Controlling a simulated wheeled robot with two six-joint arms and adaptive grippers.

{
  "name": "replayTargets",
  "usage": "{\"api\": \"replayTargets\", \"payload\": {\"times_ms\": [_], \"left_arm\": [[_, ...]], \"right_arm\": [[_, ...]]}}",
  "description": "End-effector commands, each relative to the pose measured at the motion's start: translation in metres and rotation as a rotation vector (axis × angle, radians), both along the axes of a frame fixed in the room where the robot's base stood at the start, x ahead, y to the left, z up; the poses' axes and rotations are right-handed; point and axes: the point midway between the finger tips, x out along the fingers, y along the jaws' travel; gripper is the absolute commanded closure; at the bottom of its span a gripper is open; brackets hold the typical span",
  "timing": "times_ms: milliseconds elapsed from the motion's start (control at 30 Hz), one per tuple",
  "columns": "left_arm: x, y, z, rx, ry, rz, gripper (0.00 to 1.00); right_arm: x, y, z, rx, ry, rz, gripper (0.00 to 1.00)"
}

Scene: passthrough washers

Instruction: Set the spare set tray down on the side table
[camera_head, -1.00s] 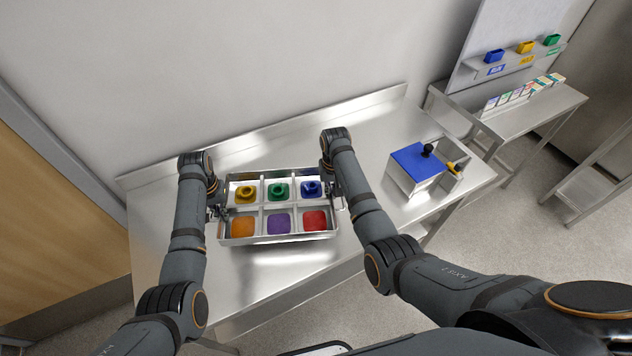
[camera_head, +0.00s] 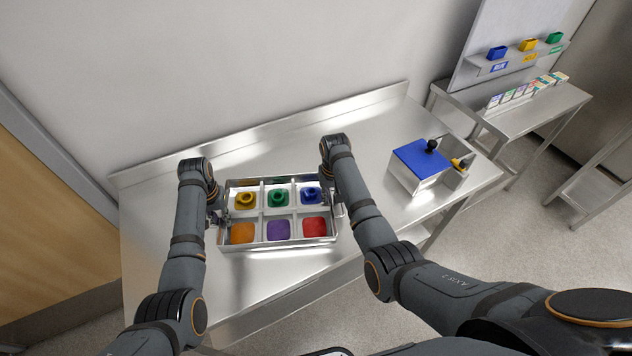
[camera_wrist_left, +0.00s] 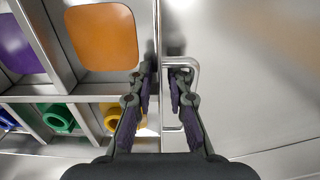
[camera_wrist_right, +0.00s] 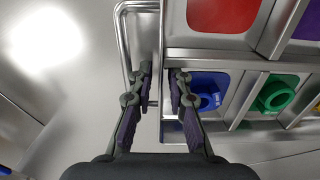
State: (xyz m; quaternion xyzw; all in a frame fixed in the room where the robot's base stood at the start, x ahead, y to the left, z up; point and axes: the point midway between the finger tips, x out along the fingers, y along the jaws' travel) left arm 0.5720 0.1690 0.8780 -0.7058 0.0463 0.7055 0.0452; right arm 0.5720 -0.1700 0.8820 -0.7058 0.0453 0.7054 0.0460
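The spare set tray (camera_head: 279,245) is a metal tray with compartments, level over the steel table (camera_head: 170,290). Its back row holds yellow, green and blue ring-shaped parts; its front row shows orange, purple and red pads. My left gripper (camera_head: 215,212) is at the tray's left end; in the left wrist view its fingers (camera_wrist_left: 163,78) close around the end beside a wire handle (camera_wrist_left: 196,66). My right gripper (camera_head: 338,202) is at the right end, its fingers (camera_wrist_right: 160,78) likewise close by the handle (camera_wrist_right: 124,40). I cannot tell whether the tray touches the table.
A metal box with a blue lid (camera_head: 421,158) and black knob stands on the table to the right. A second bench (camera_head: 530,115) at upper right holds small cartons, with blue, yellow and green bins on a shelf above. A wall closes the back.

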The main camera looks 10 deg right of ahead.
Motion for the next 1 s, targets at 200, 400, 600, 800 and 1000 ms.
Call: {"api": "replayTargets", "payload": {"times_ms": [200,400,600,800,1000], "left_arm": [[0.0,0.001,0.0,0.003,0.001,0.001,0.72],[0.0,0.002,0.0,0.004,0.0,0.001,0.72],[0.001,0.001,0.019,0.004,-0.003,0.001,0.72],[0.0,0.0,0.055,0.002,-0.002,0.0,0.72],[0.0,0.0,0.077,0.002,-0.001,0.0,0.72]], "right_arm": [[0.0,-0.001,0.0,-0.003,0.0,-0.001,0.72],[0.0,-0.001,0.0,-0.003,0.0,-0.001,0.72],[0.0,-0.001,0.0,-0.003,0.0,-0.001,0.72],[0.0,-0.001,0.0,-0.003,0.001,-0.001,0.72],[0.0,-0.001,0.0,-0.003,0.001,-0.001,0.72]]}}
